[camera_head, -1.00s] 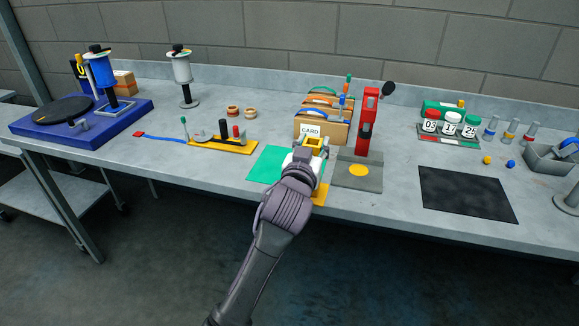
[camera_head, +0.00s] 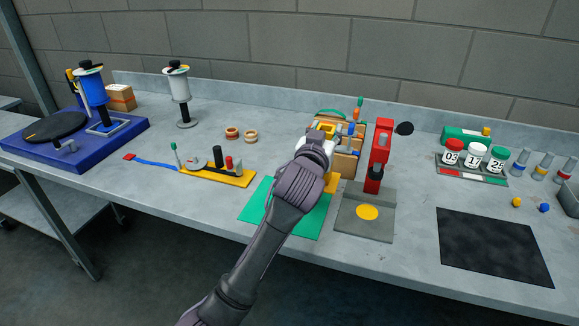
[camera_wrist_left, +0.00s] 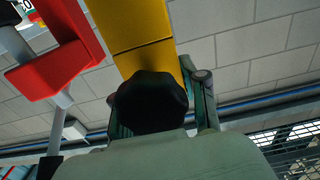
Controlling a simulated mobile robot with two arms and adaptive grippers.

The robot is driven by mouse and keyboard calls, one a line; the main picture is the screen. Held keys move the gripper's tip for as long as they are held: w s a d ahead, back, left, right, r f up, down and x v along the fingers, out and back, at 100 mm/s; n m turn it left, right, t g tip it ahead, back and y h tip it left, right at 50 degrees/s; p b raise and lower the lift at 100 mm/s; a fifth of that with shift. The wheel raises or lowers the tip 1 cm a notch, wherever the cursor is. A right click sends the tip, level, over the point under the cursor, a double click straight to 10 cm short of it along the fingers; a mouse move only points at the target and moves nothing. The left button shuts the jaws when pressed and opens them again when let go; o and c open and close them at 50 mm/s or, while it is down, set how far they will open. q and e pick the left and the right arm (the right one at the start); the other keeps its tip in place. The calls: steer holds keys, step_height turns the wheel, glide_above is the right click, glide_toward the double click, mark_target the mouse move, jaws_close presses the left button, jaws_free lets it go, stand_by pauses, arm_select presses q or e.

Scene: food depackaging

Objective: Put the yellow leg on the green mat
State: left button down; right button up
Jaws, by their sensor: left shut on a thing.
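The green mat (camera_head: 303,222) lies flat near the bench's front edge, partly hidden by my left arm. My left gripper (camera_head: 321,139) is above the bench beyond the mat, in front of the card box. It is shut on a yellow piece (camera_head: 326,126), which looks like the yellow leg. In the left wrist view the yellow piece (camera_wrist_left: 143,30) rises past my left gripper (camera_wrist_left: 162,100), and a dark rounded end hides part of the grip. A flat yellow piece (camera_head: 332,184) shows low beside my wrist; its full shape is hidden. My right gripper is not in view.
A red upright device (camera_head: 380,150) on a grey base (camera_head: 365,226) stands close right of the gripper; its red part (camera_wrist_left: 62,68) shows in the wrist view. A card box (camera_head: 347,160) stands behind. A yellow tool base (camera_head: 222,175) is left. A black mat (camera_head: 493,245) lies right.

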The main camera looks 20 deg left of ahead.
arm_select(q)
steer(key=a+f+p, duration=0.3)
steer(key=a+f, duration=0.5)
steer(key=f, duration=0.1)
steer(key=shift+s+a, duration=0.35)
steer(key=shift+s, duration=0.05)
steer(key=c, duration=1)
jaws_free()
steer(key=shift+f, duration=0.2)
steer(key=o, duration=0.4)
